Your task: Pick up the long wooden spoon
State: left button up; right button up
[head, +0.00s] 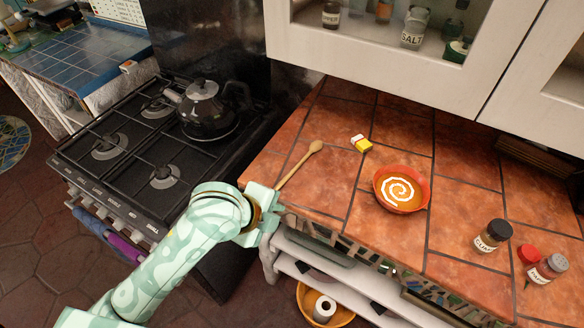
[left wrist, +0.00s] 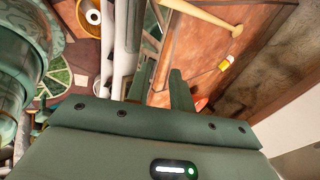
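The long wooden spoon (head: 301,161) lies on the orange tiled counter near its left edge. Its bowl end points away to the upper right, and its handle runs down toward my left gripper (head: 272,212). The gripper is at the counter's front left corner, and in the head view the handle's near end meets its outline. In the left wrist view, the spoon (left wrist: 205,17) crosses the top, beyond the fingertips. The two fingers (left wrist: 160,82) there stand apart with nothing between them. My right gripper is not in view.
A black stove with a kettle (head: 207,108) is on the left. A white cabinet (head: 400,62) hangs above.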

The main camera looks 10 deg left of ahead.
pick_arm(q)
jog(key=w+d+r+m+g, duration=0.2)
jog(key=w+d+m+g, duration=0.1)
jog(key=m, duration=0.6)
jog(key=w+a+r+m+g+y, duration=0.2)
jog(key=w+a+r+m+g, duration=0.2)
jog(key=w+a+r+m, duration=0.45)
jog(key=shift+m, duration=0.85)
jog(key=s+f+b, duration=0.1)
jog(key=f, duration=0.4)
jog(key=d+f+b, duration=0.1)
jog(key=f+b, duration=0.1)
jog(key=f, duration=0.3)
jog(key=s+f+b, duration=0.1)
jog(key=f, duration=0.4)
jog(key=shift+s+d+f, duration=0.3)
jog(key=shift+s+f, duration=0.05)
jog(key=shift+r, duration=0.1)
grip_shut()
